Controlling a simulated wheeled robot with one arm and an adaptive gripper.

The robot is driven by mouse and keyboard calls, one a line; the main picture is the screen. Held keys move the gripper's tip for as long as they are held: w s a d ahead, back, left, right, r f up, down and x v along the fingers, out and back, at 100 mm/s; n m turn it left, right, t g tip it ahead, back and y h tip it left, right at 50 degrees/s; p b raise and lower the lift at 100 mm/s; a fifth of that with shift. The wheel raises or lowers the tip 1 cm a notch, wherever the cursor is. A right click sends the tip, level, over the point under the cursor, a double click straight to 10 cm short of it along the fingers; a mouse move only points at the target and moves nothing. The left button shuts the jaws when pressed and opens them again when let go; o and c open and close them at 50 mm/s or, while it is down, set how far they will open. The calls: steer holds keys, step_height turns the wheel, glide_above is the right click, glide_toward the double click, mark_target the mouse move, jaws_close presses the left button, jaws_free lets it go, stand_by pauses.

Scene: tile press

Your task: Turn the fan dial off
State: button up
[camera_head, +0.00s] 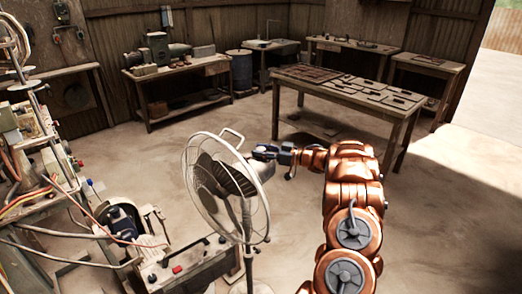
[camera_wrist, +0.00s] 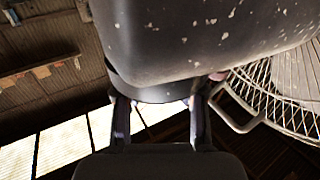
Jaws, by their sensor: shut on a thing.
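The standing fan (camera_head: 207,180) has a round wire cage and a pale stand. It faces left, and its rear side is toward my arm. My gripper (camera_head: 268,152) is at the rear of the fan's head. In the wrist view, the fan's worn grey motor housing (camera_wrist: 200,35) fills the top middle. My gripper's two fingers (camera_wrist: 160,112) stand on either side of the dark rounded end part below the housing, which appears to be the dial (camera_wrist: 155,92), and are shut on it. The dial's setting cannot be read. The wire cage (camera_wrist: 285,85) shows at right.
A machine with cables (camera_head: 40,150) stands at left, and a control box with a red button (camera_head: 185,268) is by the fan's stand. A table with tiles (camera_head: 345,92) stands behind my arm. Open floor lies behind the fan and at right.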

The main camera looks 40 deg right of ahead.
mark_target(261, 148)
steer(key=shift+n+g+y+b, duration=0.35)
steer(key=shift+n+g+y, duration=0.45)
steer(key=shift+y, duration=0.4)
steer(key=shift+d+n+y, duration=0.1)
steer(key=shift+n+y, duration=0.2)
steer(key=shift+f, duration=0.1)
steer(key=shift+n+g+y+b, duration=0.35)
steer(key=shift+n+g+y, duration=0.05)
steer(key=shift+g, duration=0.1)
steer(key=shift+n+g+y+b, duration=0.3)
steer(key=shift+n+g+y, duration=0.2)
steer(key=shift+g+y, duration=0.1)
steer(key=shift+r, duration=0.2)
steer(key=o, duration=0.9)
steer(key=shift+r, duration=0.1)
step_height(261, 148, up, 10)
steer(key=shift+f, duration=0.15)
